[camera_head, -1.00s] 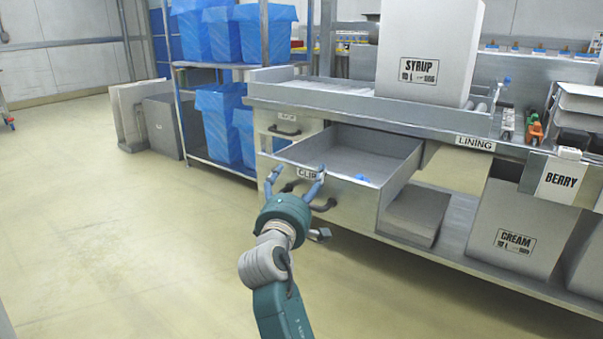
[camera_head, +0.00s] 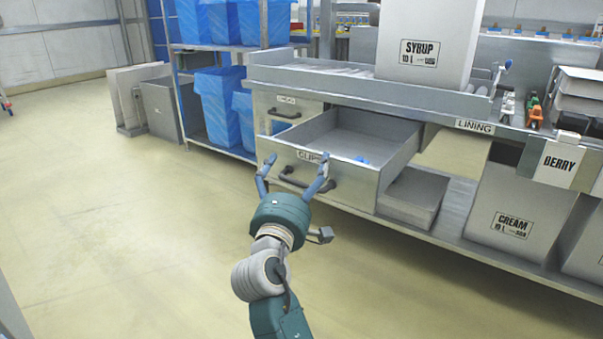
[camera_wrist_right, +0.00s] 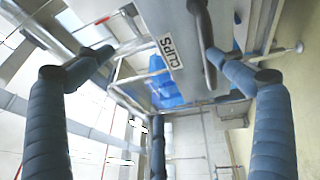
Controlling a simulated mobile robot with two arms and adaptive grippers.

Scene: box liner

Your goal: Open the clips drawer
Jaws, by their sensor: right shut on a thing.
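The clips drawer (camera_head: 345,190) is pulled out from under the bench, its inside showing, with a small blue item (camera_head: 362,160) in it. Its "CLIPS" label (camera_wrist_right: 170,52) is readable in the right wrist view. The dark handle (camera_head: 308,181) is on the drawer front. My right gripper (camera_head: 297,160) is at this handle, shut on it with its fingers set wide. In the wrist view the handle (camera_wrist_right: 205,45) lies close to the right-hand finger; the exact contact is unclear. My left gripper is not in view.
A closed drawer (camera_head: 284,113) sits above and left. The bench carries a SYRUP box (camera_head: 425,40). A grey box (camera_head: 414,196) and a CREAM box (camera_head: 520,215) stand on the lower shelf. Blue bins (camera_head: 220,105) stand on the left rack.

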